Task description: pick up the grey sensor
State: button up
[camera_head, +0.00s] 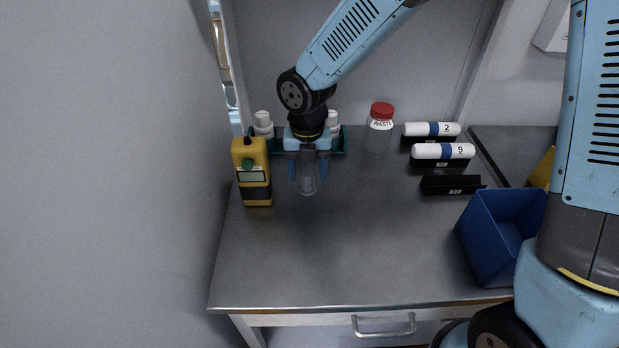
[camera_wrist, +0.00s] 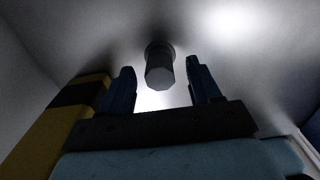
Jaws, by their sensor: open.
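The grey sensor (camera_head: 308,186) is a small grey cylinder with a wider base, standing on the metal worktop. In the wrist view the sensor (camera_wrist: 159,70) shows between and beyond the fingertips, with a gap on each side. My gripper (camera_head: 307,171) points down over it, with its two blue fingers apart on either side. The fingers (camera_wrist: 163,88) are open and do not visibly touch the sensor. The upper part of the sensor is partly hard to make out in the head view.
A yellow handheld meter (camera_head: 252,180) stands close left of my gripper. A green rack (camera_head: 339,146) with white-capped bottles is behind it. A red-capped waste jar (camera_head: 380,127), white cylinders (camera_head: 443,151) on black holders and a blue bin (camera_head: 485,245) are to the right. The front worktop (camera_head: 340,255) is clear.

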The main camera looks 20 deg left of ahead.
jog(key=shift+f, duration=0.6)
jog(key=shift+c, duration=0.4)
grip_shut()
